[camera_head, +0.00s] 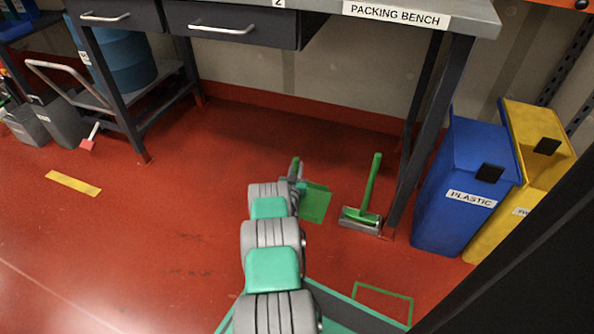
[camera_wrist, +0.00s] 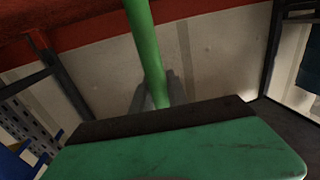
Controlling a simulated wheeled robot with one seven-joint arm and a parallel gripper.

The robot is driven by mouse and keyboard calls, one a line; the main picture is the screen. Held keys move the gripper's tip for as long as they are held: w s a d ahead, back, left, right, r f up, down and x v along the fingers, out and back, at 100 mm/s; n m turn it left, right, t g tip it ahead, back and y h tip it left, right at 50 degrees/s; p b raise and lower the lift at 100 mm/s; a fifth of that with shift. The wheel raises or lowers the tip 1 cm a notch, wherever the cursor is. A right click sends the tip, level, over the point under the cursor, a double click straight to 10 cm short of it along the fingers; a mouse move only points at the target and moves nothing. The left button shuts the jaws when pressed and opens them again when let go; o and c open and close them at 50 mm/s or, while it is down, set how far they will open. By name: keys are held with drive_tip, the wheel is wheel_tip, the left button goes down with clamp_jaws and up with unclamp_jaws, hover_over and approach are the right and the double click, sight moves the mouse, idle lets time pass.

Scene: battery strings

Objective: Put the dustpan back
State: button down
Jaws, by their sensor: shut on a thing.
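The green dustpan (camera_head: 315,204) shows in the head view just right of the end of my arm, in front of the wall under the bench. My gripper (camera_head: 296,174) is shut on its handle; my arm partly hides the grip. In the wrist view the green handle (camera_wrist: 143,40) runs from the top edge down between the grey fingers of my gripper (camera_wrist: 157,92). The pan is not clearly seen there. I cannot tell how high the dustpan is above the floor. A green rectangle outline (camera_head: 385,291) is marked on the bare red floor, nearer to me and to the right.
A brush with a green handle (camera_head: 369,190) stands by the bench's right leg. The packing bench (camera_head: 420,17) spans the back. Blue (camera_head: 462,185) and yellow (camera_head: 535,150) bins stand right. A trolley (camera_head: 85,85) stands at the left. The left floor is largely clear.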

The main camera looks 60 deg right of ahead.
drive_tip(key=c, duration=1.3)
unclamp_jaws()
